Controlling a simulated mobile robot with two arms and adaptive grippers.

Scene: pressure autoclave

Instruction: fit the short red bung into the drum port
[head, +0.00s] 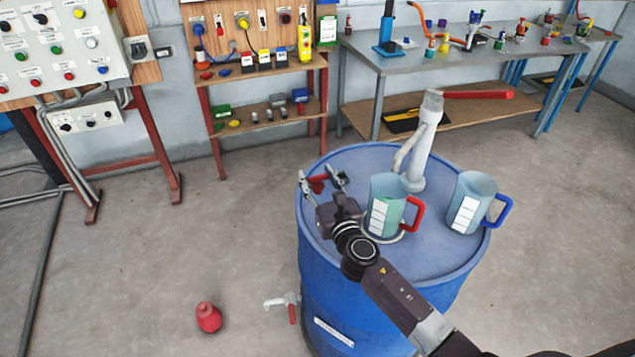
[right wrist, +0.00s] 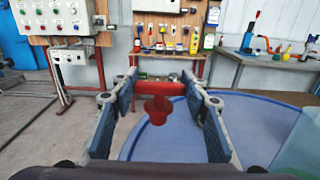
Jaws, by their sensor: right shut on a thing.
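My right gripper (head: 324,181) is over the left far part of the blue drum's (head: 450,258) top. It is shut on a red bung (right wrist: 158,112), which shows between the two fingers in the right wrist view, with a wide crossbar on top and a narrower round part hanging below. In the head view only a little red of it shows between the fingers. The bung is apart from the drum top as far as I can see. I cannot make out the drum port; my gripper and arm cover part of the lid. My left gripper is not in view.
A green jug with a red handle (head: 386,205) and a blue jug (head: 470,203) stand on the drum beside a white pump (head: 425,145). Another red piece (head: 208,317) lies on the open floor at left.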

